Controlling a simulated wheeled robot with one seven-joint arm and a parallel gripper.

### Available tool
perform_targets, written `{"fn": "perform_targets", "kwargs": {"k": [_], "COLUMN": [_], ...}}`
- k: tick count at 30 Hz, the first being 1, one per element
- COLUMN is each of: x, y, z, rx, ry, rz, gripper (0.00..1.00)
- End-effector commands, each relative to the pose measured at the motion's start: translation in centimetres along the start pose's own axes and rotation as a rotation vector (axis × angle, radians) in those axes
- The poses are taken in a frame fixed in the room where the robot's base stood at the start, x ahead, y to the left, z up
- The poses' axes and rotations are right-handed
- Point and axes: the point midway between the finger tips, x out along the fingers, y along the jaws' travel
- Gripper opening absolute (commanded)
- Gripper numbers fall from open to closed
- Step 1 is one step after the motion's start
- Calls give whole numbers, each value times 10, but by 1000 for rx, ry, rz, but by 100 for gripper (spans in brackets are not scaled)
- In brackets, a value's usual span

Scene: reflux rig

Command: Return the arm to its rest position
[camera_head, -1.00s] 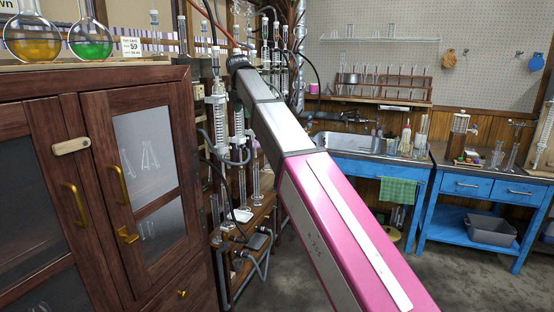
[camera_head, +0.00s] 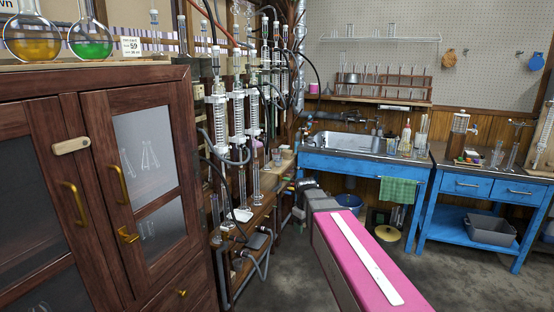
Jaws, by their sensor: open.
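My arm, a pink link (camera_head: 350,250) with a white strip on top, reaches in from the bottom of the head view. It is low and foreshortened, and ends in grey and dark parts in front of the sink's left side. No gripper fingers can be made out; the gripper appears hidden beyond the arm. The reflux rig's glass columns (camera_head: 239,110), with clamps and hoses, stand upright to the left of the arm, now unobstructed.
A wooden cabinet (camera_head: 92,180) with round flasks on top fills the left. A blue-framed sink (camera_head: 360,146) stands behind the arm, and a blue table (camera_head: 478,190) stands at right. The floor (camera_head: 455,275) right of the arm is clear.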

Motion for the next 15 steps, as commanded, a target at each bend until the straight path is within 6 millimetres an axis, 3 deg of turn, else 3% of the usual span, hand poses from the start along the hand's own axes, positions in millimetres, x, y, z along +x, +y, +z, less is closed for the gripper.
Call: {"fn": "perform_targets", "kwargs": {"k": [1, 6, 12, 15], "x": [16, 59, 92, 101], "y": [-7, -22, -40, -45], "z": [27, 88, 143, 158], "rx": [79, 350, 609, 684], "ry": [-10, -32, -55, -63], "rz": [-11, -35, -53, -58], "gripper": [66, 66, 66, 66]}}
